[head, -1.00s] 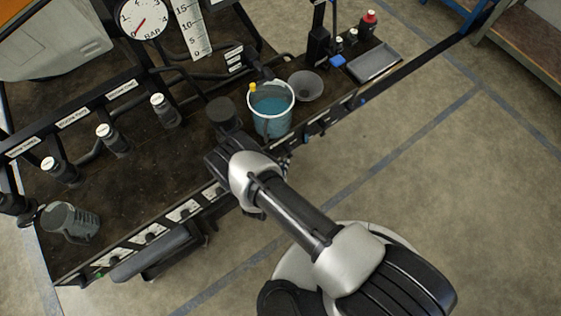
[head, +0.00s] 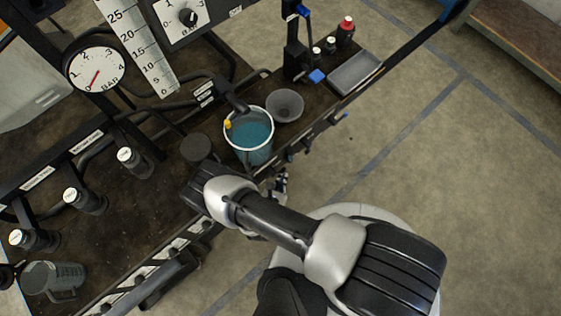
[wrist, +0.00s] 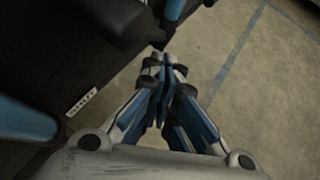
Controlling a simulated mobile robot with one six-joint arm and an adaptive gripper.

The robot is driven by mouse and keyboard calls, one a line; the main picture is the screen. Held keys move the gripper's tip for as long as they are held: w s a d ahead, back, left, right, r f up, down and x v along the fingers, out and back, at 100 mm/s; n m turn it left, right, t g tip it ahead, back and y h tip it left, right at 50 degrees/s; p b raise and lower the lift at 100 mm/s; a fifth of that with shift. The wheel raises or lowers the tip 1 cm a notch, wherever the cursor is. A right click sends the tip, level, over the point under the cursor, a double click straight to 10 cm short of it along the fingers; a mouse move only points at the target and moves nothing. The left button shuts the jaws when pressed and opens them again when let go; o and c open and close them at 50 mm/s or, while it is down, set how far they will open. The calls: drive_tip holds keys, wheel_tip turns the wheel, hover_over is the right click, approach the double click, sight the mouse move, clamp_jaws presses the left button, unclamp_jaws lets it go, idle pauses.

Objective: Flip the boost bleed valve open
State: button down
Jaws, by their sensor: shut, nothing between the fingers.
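Which part is the boost bleed valve I cannot tell, as the labels are too small to read. In the wrist view, a blue bar (wrist: 25,120) lies at the left beside a small white label (wrist: 82,101), and another blue part (wrist: 172,9) shows at the top. My gripper (wrist: 163,65) is shut and empty, over the floor beside the bench edge. It is partly hidden behind my arm in the head view (head: 279,184).
A bucket of blue liquid (head: 249,154) and a grey funnel bowl (head: 285,106) stand near the bench's front. A clear jug (head: 52,279), capped black canisters (head: 86,201) and a grey tray (head: 356,71) are also there. A pressure gauge (head: 95,69) stands behind. The floor in front is open.

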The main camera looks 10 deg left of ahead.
drive_tip(key=shift+w+d+r+b, duration=0.2)
drive_tip(key=shift+w+d+b, duration=0.15)
drive_tip(key=shift+w, duration=0.15)
drive_tip(key=shift+w+d+r, duration=0.1)
drive_tip(key=shift+r, duration=0.05)
idle(0.6)
idle(0.7)
